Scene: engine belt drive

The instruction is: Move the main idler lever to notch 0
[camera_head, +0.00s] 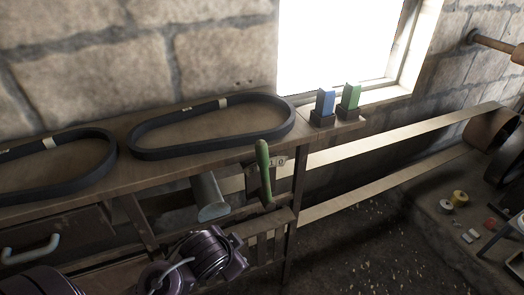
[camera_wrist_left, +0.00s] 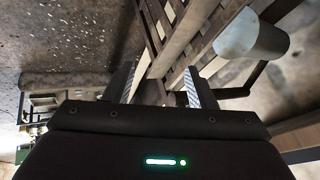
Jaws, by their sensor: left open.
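The main idler lever has a green handle (camera_head: 264,168) and stands nearly upright at the front edge of the wooden bench in the head view. A small plate (camera_head: 279,161) marked 1 and 0 is just right of the handle; the handle is nearest the 1 side. My left gripper (camera_wrist_left: 160,90) is open and empty in the left wrist view, its two fingers apart. In the head view my left arm is low and left of the lever, apart from it; its fingertips are not clear there. I cannot make out the handle in the wrist view. My right gripper is not in view.
Black belts (camera_head: 214,153) lie on the bench. Blue (camera_head: 326,102) and green (camera_head: 349,97) blocks stand behind. A flat belt (camera_head: 400,140) runs right to a pulley.

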